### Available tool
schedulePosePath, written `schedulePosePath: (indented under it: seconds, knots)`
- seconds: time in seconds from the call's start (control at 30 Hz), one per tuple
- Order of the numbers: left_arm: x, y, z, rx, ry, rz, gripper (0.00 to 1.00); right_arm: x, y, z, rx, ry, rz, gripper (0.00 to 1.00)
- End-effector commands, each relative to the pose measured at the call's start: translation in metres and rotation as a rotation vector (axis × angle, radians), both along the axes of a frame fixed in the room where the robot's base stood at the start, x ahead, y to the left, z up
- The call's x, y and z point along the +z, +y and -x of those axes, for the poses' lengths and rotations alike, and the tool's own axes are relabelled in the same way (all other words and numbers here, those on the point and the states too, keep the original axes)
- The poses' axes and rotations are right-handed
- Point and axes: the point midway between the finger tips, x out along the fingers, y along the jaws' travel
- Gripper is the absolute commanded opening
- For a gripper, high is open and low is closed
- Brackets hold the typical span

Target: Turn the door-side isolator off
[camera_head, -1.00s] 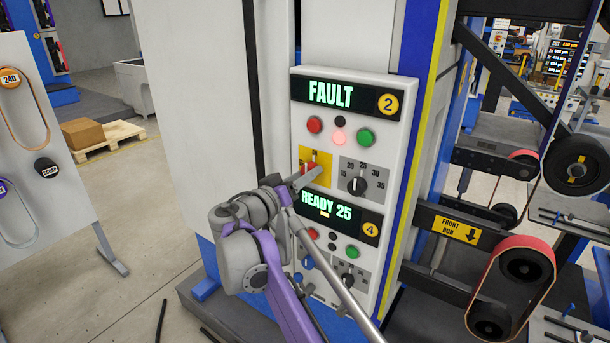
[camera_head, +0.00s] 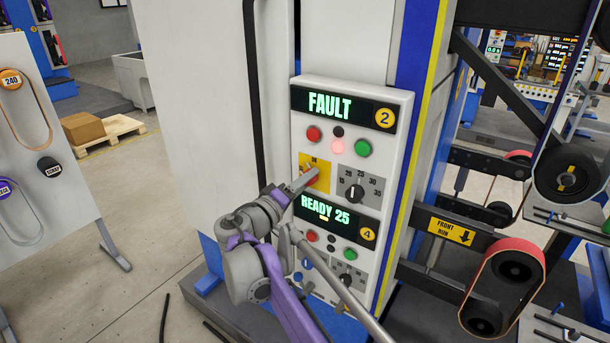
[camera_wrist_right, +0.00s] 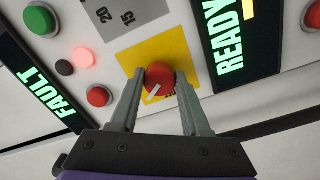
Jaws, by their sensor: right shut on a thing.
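The door-side isolator is a round red knob (camera_wrist_right: 160,78) with a white pointer line, on a yellow plate (camera_head: 318,163) under the FAULT display of the control panel. My right gripper (camera_wrist_right: 161,80) has its two fingers on either side of the knob, shut on it. In the right wrist view the pointer slants to the lower left. A label on the plate beside the knob is partly hidden by a finger. In the head view my right gripper (camera_head: 308,178) reaches the plate and covers most of the knob. My left gripper is out of view.
The panel (camera_head: 405,125) shows FAULT 2 above and READY 25 (camera_head: 325,212) below. Red (camera_head: 314,133) and green (camera_head: 363,148) buttons, a lit lamp (camera_head: 337,147) and a black dial (camera_head: 354,192) sit close around the plate. A belt machine (camera_head: 505,270) stands to the right.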

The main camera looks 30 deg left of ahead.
Motion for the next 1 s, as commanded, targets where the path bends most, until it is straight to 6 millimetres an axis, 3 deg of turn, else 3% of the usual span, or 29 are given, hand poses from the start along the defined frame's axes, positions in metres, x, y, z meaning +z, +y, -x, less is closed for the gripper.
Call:
schedulePosePath:
  seconds: [0.5, 1.0]
  knots:
    - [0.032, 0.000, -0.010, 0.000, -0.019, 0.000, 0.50, 0.004, 0.000, 0.000, 0.000, 0.036, 0.490, 0.00]
    - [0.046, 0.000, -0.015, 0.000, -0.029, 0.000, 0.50, 0.003, 0.000, 0.000, 0.001, 0.066, 0.867, 0.00]
